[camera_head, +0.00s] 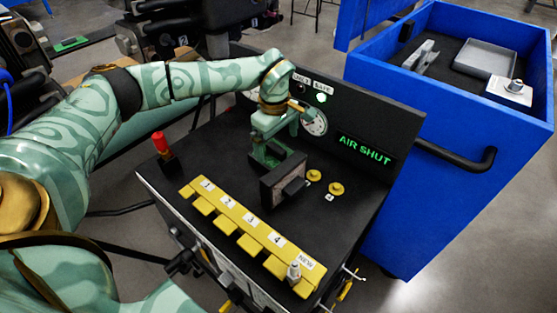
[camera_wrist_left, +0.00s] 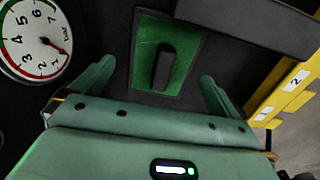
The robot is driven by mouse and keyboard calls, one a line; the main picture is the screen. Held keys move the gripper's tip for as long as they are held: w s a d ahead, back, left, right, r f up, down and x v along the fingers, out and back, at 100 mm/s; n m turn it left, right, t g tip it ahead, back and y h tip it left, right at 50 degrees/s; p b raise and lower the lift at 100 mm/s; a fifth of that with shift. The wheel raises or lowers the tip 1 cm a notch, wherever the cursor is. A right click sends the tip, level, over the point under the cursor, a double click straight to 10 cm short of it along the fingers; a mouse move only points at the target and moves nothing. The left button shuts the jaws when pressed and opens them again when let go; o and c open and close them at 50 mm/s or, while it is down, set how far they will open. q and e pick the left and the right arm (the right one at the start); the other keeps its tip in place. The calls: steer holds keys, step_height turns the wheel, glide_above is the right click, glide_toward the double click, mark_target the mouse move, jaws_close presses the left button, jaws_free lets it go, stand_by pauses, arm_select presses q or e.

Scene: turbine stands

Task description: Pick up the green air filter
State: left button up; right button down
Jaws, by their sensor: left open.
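The green air filter (camera_wrist_left: 183,72) shows in the left wrist view as a green rectangular panel with a dark upright handle in its middle. In the head view its green frame (camera_head: 270,160) sits in the black panel, partly hidden by my gripper. My left gripper (camera_head: 270,140) is above it, fingers pointing down. In the left wrist view the gripper (camera_wrist_left: 157,73) is open, one finger on each side of the handle, with nothing held. Whether the fingers touch the filter I cannot tell. My right gripper is not in view.
A dark block (camera_head: 284,180) stands close in front of the filter. A yellow numbered strip (camera_head: 250,222) runs along the panel's front edge. A pressure gauge (camera_wrist_left: 35,40) is beside the filter. A lit sign (camera_head: 364,149) reads AIR SHUT. A blue cart (camera_head: 455,110) stands at right.

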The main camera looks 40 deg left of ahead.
mark_target(275, 147)
arm_select(q)
step_height(275, 147, down, 5)
steer(key=shift+a+b, duration=0.15)
steer(key=shift+b, duration=1)
steer(key=shift+f, duration=0.25)
steer(key=shift+r, duration=0.2)
steer(key=c, duration=1.1)
steer(key=shift+a+r, duration=0.2)
steer(key=shift+r, duration=0.1)
steer(key=shift+c, duration=0.2)
steer(key=s+a+r+p, duration=0.1)
steer(key=a+r+p, duration=0.3)
steer(key=a, duration=0.9)
step_height(275, 147, up, 3)
steer(key=shift+a+r, duration=0.2)
steer(key=shift+a, duration=0.05)
steer(key=shift+s, duration=0.1)
